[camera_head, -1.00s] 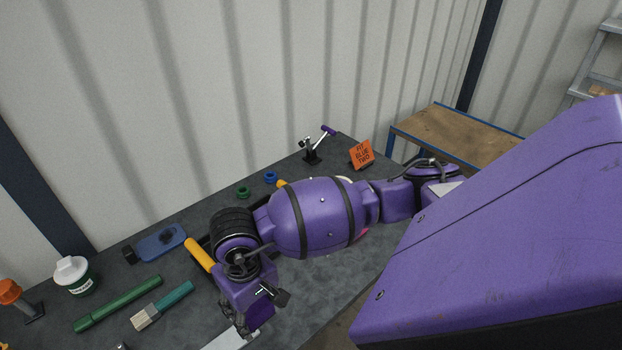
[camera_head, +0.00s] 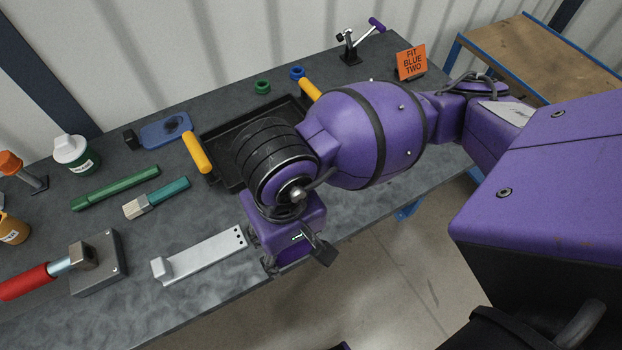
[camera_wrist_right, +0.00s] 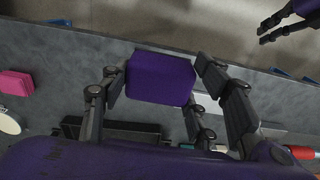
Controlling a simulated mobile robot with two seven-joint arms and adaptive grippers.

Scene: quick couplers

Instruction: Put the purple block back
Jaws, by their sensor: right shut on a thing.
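The purple block (camera_wrist_right: 160,78) is a rounded box shape. In the right wrist view it sits between the fingers of my right gripper (camera_wrist_right: 152,90), which is shut on it. In the head view my right gripper (camera_head: 292,258) hangs at the front edge of the table, just right of a silver bracket; I cannot make out the block there. My left gripper (camera_wrist_right: 264,30) shows at the top right of the right wrist view, its dark fingers apart and nothing seen between them.
A black tray (camera_head: 222,178) with yellow handles lies behind my right gripper, partly hidden by my arm. The silver bracket (camera_head: 205,254), a red-handled clamp (camera_head: 97,262), a brush (camera_head: 157,198) and a green tube (camera_head: 115,188) lie to the left. An orange sign (camera_head: 411,62) stands at the back right.

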